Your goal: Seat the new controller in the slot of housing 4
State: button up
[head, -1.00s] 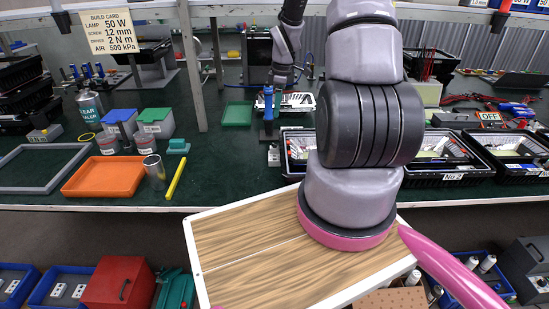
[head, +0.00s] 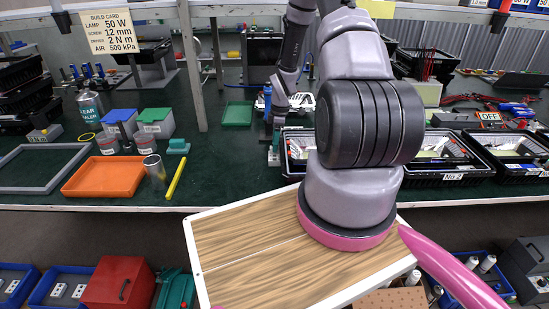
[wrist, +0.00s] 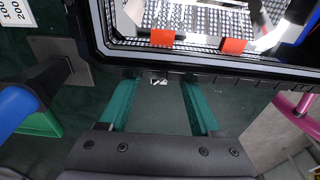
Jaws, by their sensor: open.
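My gripper (head: 274,158) is low over the bench at the left end of a black floodlight housing (head: 288,166). In the wrist view its two teal fingers (wrist: 160,82) are apart, with green bench top between them. The housing's black rim (wrist: 215,62) runs across just beyond the fingertips. A small dark part with a white mark (wrist: 158,81) shows at the rim between the tips; I cannot tell whether it is the controller. Inside the housing are a bright lamp grid and two orange pieces (wrist: 233,46). I cannot read this housing's number.
My arm hides part of the housing row. A housing marked No 2 (head: 452,179) and another (head: 518,163) stand to the right. A blue-handled tool (wrist: 14,108) is close on the gripper's left.

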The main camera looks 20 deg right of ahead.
jog(key=shift+f, duration=0.75)
grip_shut()
jog(key=shift+w+a, duration=0.1)
